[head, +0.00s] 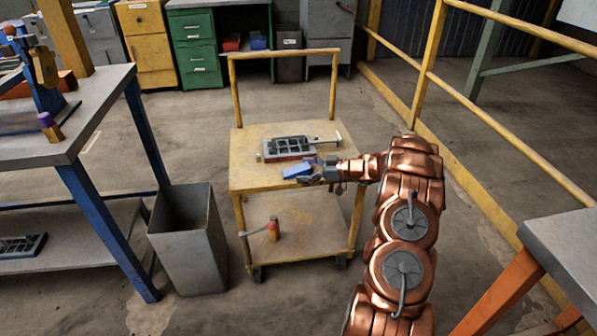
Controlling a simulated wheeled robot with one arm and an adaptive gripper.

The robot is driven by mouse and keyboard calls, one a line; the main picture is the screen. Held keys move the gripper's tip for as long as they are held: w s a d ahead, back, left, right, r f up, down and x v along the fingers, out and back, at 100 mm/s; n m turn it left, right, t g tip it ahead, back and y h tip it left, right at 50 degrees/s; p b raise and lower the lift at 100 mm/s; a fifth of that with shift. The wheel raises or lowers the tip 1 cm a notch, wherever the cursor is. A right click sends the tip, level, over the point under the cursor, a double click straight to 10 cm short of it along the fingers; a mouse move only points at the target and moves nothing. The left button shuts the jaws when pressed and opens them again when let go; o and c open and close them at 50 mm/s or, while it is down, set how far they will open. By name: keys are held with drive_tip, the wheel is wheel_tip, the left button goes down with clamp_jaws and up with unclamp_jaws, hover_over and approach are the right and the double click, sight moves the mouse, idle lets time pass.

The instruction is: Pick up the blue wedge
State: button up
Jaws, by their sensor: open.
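The blue wedge (297,170) lies on the top shelf of the yellow cart (243,177), near its front edge. It is a small blue block, and its right end is partly hidden by my gripper. My gripper (310,175) is open, low over the cart top and right beside the wedge's right end. At this size I cannot tell whether the fingers touch the wedge or stand around it.
A grey hollow tray (287,147) with compartments lies behind the wedge on the cart. A grey bin (187,243) and a workbench (95,110) stand left. A yellow railing (480,120) runs along the right, with a grey table (570,250) in front.

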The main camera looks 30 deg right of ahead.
sight(282, 171)
drive_tip(key=shift+x, duration=1.45)
drive_tip(key=shift+f, duration=0.1)
drive_tip(key=shift+c, duration=0.4)
drive_tip(key=c, duration=1.6)
drive_tip(key=shift+o, duration=0.2)
drive_tip(key=shift+f+b, duration=0.1)
drive_tip(key=shift+b, duration=1.15)
drive_tip(key=f+b+v, duration=0.1)
drive_tip(key=f+v, duration=0.2)
drive_tip(key=v, duration=1.2)
drive_tip(key=s+f+b+v, duration=0.1)
drive_tip(key=f+v, duration=0.2)
drive_tip(key=v, duration=1.3)
drive_tip(key=shift+d+r, duration=0.35)
drive_tip(key=shift+d, duration=0.1)
